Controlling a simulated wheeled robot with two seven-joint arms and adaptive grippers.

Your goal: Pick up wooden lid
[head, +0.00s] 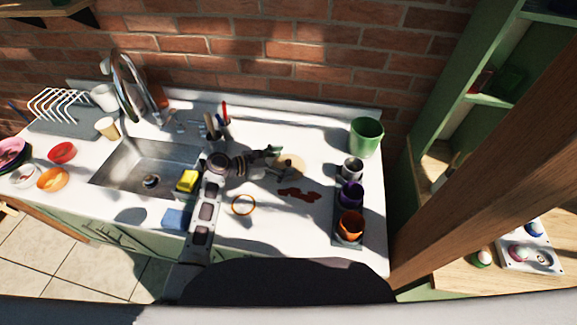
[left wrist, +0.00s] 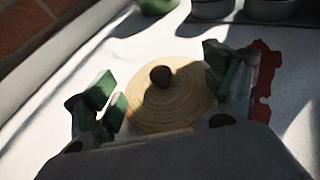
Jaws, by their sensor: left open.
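The wooden lid (head: 296,160) lies flat on the white counter, right of the sink, partly hidden by my left gripper (head: 279,161). In the left wrist view the lid (left wrist: 150,112) is a round, pale, ringed disc with a dark round knob (left wrist: 161,76) on top. My left gripper (left wrist: 163,88) is open, with one green-padded finger on each side of the lid. Nothing is held; I cannot tell whether the fingers touch the lid's rim. My right gripper is not in view.
A flat red thing (head: 298,194) lies just in front of the lid. A green pot (head: 366,137) and a row of cups, including an orange one (head: 351,225), stand to the right. An orange ring (head: 243,205), yellow sponge (head: 187,181) and blue block (head: 176,218) lie near my left arm.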

